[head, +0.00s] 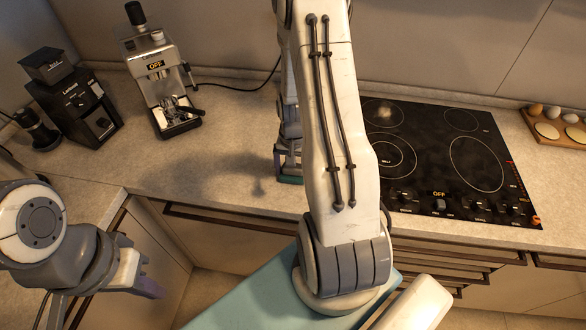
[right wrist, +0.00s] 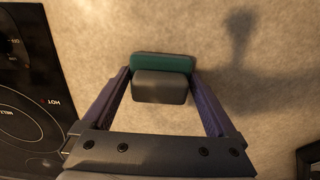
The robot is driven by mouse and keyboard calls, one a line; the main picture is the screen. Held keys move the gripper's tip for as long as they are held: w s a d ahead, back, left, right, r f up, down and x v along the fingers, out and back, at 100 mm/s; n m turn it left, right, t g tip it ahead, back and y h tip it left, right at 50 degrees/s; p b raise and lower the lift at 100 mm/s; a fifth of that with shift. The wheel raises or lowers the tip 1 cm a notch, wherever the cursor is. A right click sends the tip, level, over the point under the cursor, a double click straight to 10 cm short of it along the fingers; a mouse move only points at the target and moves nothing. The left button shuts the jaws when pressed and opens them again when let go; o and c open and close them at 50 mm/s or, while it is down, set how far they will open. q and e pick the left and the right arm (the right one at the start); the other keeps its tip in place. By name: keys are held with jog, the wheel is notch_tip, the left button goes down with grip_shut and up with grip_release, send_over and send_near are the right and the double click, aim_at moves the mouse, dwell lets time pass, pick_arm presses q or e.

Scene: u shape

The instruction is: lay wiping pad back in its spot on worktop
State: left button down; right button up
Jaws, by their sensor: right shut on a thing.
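The wiping pad (right wrist: 163,62) has a dark green base and a grey block-shaped grip, seen in the right wrist view. My right gripper (right wrist: 161,74) is shut on it, one purple finger at each side. In the head view a green edge of the pad (head: 290,180) shows below the right gripper (head: 288,164), left of the hob. My right arm hides most of both. The pad is over or on the beige worktop (head: 225,130); I cannot tell whether it touches. My left gripper (head: 105,295) is at the lower left, away from the pad, its jaw opening unclear.
A black hob (head: 430,160) lies right of the pad. An espresso machine (head: 165,85) and a black grinder (head: 80,105) stand at the back left. A board with eggs (head: 560,125) is at far right. The worktop between espresso machine and right gripper is clear, apart from a cable.

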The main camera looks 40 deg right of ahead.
jog(key=shift+f, duration=0.2)
jog(key=o, duration=0.9)
jog(key=shift+o, duration=0.2)
jog(key=shift+r, duration=0.55)
notch_tip(320, 180, up, 11)
jog(key=b, duration=0.2)
jog(key=a+r+n, duration=0.3)
jog(key=a+n, duration=0.1)
jog(key=a, duration=0.6)
jog(key=s+a+r+n, duration=0.2)
jog(key=s+a+n, duration=0.4)
jog(key=s+a, duration=0.2)
jog(key=s+a+r+n+y, duration=0.1)
jog(key=s+a+r+n, duration=0.1)
jog(key=s+a+n, duration=0.5)
jog(key=s+a, duration=0.1)
jog(key=a, duration=0.5)
jog(key=shift+s+r, duration=0.15)
jog(key=shift+r, duration=0.2)
